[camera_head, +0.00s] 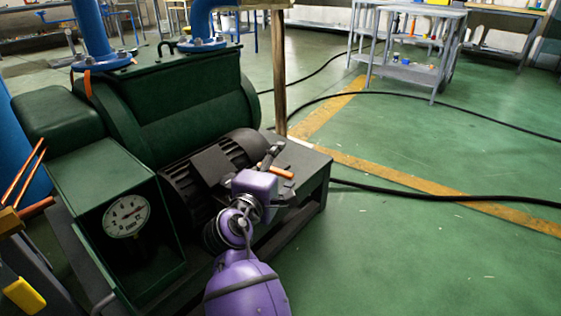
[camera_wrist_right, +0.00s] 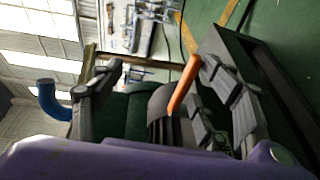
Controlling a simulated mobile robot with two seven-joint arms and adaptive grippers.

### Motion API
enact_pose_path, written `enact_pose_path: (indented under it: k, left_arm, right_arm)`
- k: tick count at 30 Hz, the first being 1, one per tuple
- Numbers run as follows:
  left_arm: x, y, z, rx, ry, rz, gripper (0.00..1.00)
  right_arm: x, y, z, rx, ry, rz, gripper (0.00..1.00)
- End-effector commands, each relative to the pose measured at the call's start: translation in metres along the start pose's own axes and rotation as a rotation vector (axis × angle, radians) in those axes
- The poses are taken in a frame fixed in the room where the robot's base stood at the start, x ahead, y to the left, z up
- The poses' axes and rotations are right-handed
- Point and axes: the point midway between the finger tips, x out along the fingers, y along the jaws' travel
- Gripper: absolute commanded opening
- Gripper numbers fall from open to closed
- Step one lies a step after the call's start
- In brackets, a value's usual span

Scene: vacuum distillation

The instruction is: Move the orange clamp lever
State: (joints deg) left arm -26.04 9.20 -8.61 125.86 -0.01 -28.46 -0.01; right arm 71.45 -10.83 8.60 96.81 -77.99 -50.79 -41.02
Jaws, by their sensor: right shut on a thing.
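The orange lever (camera_head: 276,170) is a short orange rod above the dark motor base of the green pump in the head view. It also shows in the right wrist view (camera_wrist_right: 183,86), slanting between my fingers and nearer the right-hand one. My right gripper (camera_head: 272,165) is at the lever, its purple body just left of it. Its dark fingers stand apart in the right wrist view, and it is shut on the lever. The exact contact is hard to see. My left gripper is not in view.
The green pump (camera_head: 190,105) with blue pipes (camera_head: 91,30) and a round gauge (camera_head: 127,215) fills the left. A wooden post (camera_head: 279,75) stands behind the lever. Black hoses cross the green floor on the right. A grey cart (camera_head: 403,73) stands farther back.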

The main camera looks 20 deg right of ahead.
Motion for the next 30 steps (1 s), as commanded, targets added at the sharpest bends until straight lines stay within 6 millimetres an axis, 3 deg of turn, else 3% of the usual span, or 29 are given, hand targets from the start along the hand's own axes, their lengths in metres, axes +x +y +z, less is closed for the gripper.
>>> enact_pose_path:
  k: [1, 3, 4, 6, 21, 30]
  left_arm:
    - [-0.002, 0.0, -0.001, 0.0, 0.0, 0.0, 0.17]
    - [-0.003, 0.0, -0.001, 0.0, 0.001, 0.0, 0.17]
    - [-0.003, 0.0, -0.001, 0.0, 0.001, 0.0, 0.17]
    - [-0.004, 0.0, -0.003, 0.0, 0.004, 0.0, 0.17]
    - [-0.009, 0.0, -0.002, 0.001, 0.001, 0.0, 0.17]
    - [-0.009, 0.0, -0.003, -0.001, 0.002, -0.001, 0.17]
  right_arm:
    - [-0.012, 0.029, -0.009, 0.011, 0.017, 0.05, 0.47]
    - [-0.018, 0.029, -0.011, 0.011, 0.018, 0.05, 0.46]
    - [-0.02, 0.029, -0.011, 0.012, 0.018, 0.049, 0.4]
    - [-0.024, 0.027, -0.011, 0.012, 0.017, 0.047, 0.17]
    - [-0.055, 0.017, -0.014, 0.011, 0.011, 0.036, 0.17]
    - [-0.059, 0.016, -0.015, 0.012, 0.01, 0.036, 0.17]
